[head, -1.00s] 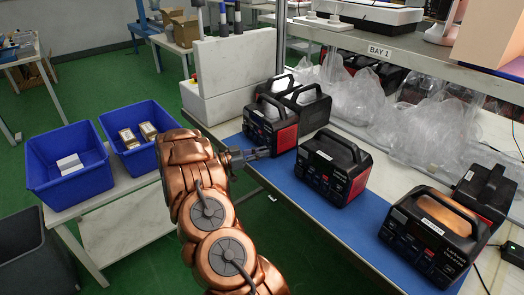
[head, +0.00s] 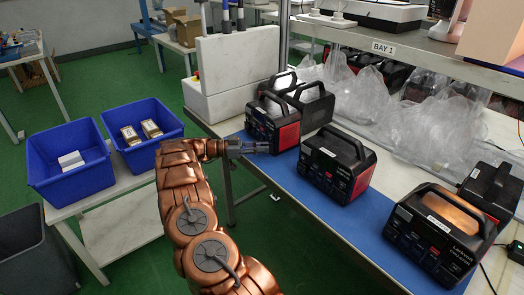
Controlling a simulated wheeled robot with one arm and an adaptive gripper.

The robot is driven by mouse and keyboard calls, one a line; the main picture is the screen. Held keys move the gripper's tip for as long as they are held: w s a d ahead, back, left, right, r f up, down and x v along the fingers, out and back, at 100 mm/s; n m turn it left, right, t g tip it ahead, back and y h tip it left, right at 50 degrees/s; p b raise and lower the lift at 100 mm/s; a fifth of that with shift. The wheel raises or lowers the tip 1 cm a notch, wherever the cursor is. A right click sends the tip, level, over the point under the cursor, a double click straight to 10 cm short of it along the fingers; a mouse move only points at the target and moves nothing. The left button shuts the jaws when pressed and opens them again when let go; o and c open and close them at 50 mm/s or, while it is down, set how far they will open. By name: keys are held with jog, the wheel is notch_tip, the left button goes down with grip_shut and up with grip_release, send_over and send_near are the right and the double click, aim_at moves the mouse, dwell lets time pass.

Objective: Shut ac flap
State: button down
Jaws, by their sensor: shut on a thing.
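Black power stations with red sides and carry handles stand on the blue mat (head: 330,222). The far left power station (head: 262,122) has its front towards my arm. My gripper (head: 262,148) is at the lower front of this power station, its fingers pointing right. It is shut on what appears to be the ac flap, which is too small and too covered by the fingers to make out clearly. The middle power station (head: 338,163) and the near right power station (head: 437,233) stand apart from my gripper.
Another power station (head: 490,190) stands behind at the right. Clear plastic bags (head: 430,130) lie along the back under the shelf (head: 420,48). A pale block (head: 237,62) stands left of the far station. Blue bins (head: 70,160) hold small boxes on a side table.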

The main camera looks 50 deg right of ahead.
jog(key=shift+w+d+r+m+g+y+b, duration=0.1)
jog(key=shift+w+d+m+g+y+b, duration=0.05)
jog(key=shift+m+g+y+b, duration=0.35)
dwell(0.5)
jog(key=c, duration=1.2)
grip_release()
notch_tip(320, 180, up, 10)
jog(key=shift+f, duration=0.1)
jog(key=shift+c, duration=0.2)
